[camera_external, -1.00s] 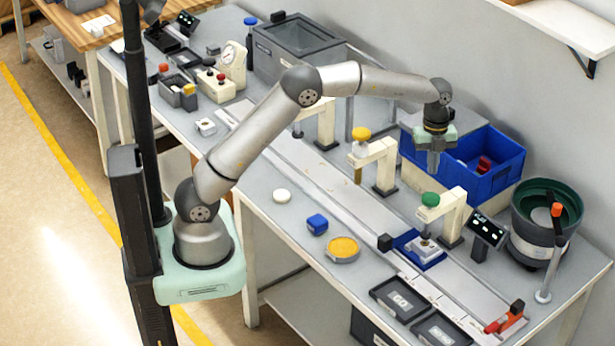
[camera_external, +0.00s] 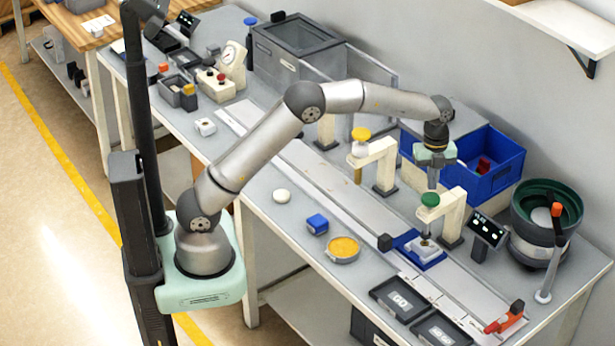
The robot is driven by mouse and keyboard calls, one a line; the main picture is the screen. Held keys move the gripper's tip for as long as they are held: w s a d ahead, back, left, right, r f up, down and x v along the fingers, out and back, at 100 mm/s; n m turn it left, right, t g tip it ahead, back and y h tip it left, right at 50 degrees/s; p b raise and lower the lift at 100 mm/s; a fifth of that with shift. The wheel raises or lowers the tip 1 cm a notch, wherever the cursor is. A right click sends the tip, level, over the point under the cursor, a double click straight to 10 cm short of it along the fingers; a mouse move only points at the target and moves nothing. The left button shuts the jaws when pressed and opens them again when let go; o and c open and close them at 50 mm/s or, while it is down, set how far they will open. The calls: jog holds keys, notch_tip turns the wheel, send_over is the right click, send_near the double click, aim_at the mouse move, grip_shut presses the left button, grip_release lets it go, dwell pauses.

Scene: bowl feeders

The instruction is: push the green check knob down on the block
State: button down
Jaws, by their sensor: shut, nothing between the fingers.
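The green check knob (camera_external: 430,200) sits on top of a cream press stand (camera_external: 453,212) at the right of the bench. Below the knob, a small grey block (camera_external: 425,246) lies in a blue fixture (camera_external: 432,258) on the rail. My gripper (camera_external: 433,187) points down just above the green knob, shut and empty. Its fingertips are close to the knob's top; I cannot tell whether they touch it.
A second stand with a yellow knob (camera_external: 361,134) is to the left. A blue bin (camera_external: 495,168) stands behind my gripper, and a green bowl feeder (camera_external: 547,215) to the right. A small display (camera_external: 489,230) stands beside the cream stand.

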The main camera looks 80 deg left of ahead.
jog(key=shift+d+f+b, duration=0.15)
jog(key=shift+f+b, duration=0.2)
jog(key=shift+f, duration=0.7)
